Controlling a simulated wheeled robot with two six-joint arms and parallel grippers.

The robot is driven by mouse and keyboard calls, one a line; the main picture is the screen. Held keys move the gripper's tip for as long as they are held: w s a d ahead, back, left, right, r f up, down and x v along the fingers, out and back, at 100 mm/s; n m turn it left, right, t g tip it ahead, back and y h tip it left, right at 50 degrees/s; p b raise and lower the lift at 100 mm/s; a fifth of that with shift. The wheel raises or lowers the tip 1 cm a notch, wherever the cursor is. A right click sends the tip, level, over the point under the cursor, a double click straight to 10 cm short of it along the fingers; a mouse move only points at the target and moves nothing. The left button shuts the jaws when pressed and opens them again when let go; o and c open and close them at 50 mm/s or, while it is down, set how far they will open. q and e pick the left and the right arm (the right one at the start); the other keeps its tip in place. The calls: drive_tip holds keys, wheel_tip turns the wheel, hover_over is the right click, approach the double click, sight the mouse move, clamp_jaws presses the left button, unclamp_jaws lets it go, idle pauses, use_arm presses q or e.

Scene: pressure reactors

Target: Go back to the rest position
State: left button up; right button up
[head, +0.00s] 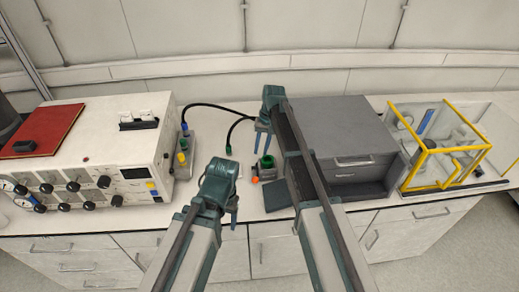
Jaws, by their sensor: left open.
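My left gripper (222,205) is over the front part of the bench, between the white control unit and the grey box. It is open, with no object visible in it. My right gripper (262,142) is further back, fingers down, beside the left side of the grey box. Its fingers look close together, and I cannot tell whether they are apart or shut. A small dark holder with a green top (267,162) is just below it. My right arm hides part of the grey box's front.
The white control unit (120,140) with knobs and gauges stands left, a red board (42,130) on top. The grey drawer box (345,130) stands right of my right arm. A yellow-framed clear enclosure (447,150) is far right. Black cables (210,106) run between grey fittings.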

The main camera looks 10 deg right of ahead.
use_arm(q)
drive_tip(key=shift+r, duration=0.2)
use_arm(e)
drive_tip(key=shift+r, duration=0.2)
use_arm(q)
wheel_tip(320, 180, down, 5)
drive_tip(key=b, duration=0.5)
drive_tip(key=shift+d+f, duration=0.1)
drive_tip(key=shift+f, duration=0.05)
use_arm(e)
drive_tip(key=s+a+f+n+h, duration=0.1)
drive_tip(key=s+f+n, duration=0.1)
drive_tip(key=s, duration=1.2)
drive_tip(key=s+a+f+n+t+h, duration=0.1)
drive_tip(key=s+f+n+h, duration=0.1)
drive_tip(key=s, duration=1.3)
drive_tip(key=shift+a+f, duration=0.2)
drive_tip(key=shift+f, duration=0.65)
